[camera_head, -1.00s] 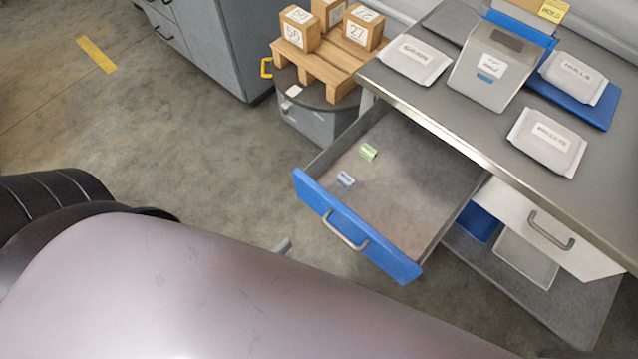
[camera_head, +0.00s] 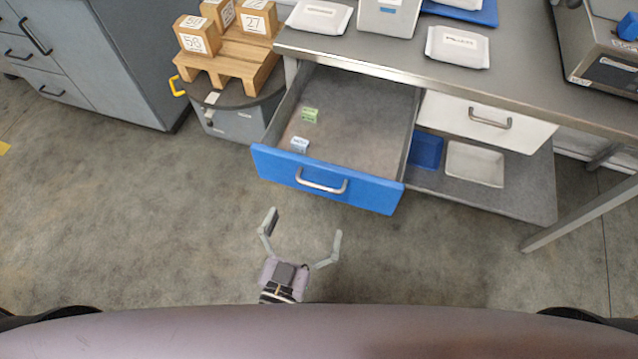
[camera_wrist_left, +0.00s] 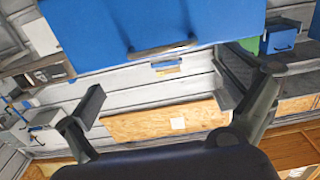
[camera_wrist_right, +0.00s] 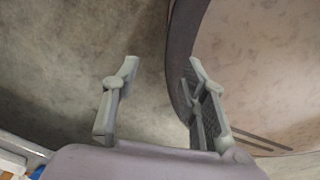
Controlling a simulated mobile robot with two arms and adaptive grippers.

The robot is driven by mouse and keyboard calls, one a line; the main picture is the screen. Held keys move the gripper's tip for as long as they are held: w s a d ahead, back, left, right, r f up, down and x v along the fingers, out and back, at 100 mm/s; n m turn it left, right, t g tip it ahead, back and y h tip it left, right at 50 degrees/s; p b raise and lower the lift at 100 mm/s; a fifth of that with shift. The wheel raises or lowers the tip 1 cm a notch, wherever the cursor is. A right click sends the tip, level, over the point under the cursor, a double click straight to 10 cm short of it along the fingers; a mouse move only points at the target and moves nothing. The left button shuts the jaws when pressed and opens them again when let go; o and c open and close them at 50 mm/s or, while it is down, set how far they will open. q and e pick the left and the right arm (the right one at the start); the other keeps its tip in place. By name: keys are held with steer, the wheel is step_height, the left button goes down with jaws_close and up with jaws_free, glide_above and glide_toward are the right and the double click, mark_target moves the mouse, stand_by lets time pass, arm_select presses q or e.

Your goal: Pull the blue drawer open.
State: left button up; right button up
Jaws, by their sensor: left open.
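The blue drawer (camera_head: 275,168) is pulled out from under the grey bench, with its inside showing. Its grey bar handle (camera_head: 321,187) is on the blue front. My left gripper (camera_head: 305,224) is open and empty, in front of the drawer and apart from the handle. The left wrist view shows the blue front (camera_wrist_left: 95,30) and the handle (camera_wrist_left: 162,50) ahead of the spread fingers. My right gripper (camera_wrist_right: 163,64) is open and empty in its wrist view, away from the drawer.
The floor in front is clear.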

mark_target(320, 185)
arm_select(q)
steer(key=x, duration=0.8)
steer(key=shift+w+f, duration=0.1)
steer(key=shift+w, duration=0.25)
steer(key=shift+w+d, duration=0.15)
steer(key=shift+w, duration=0.1)
steer(key=shift+c, duration=0.4)
arm_select(e)
steer(key=shift+s+a+r, duration=0.15)
steer(key=shift+s+a, duration=0.4)
steer(key=shift+s, duration=0.3)
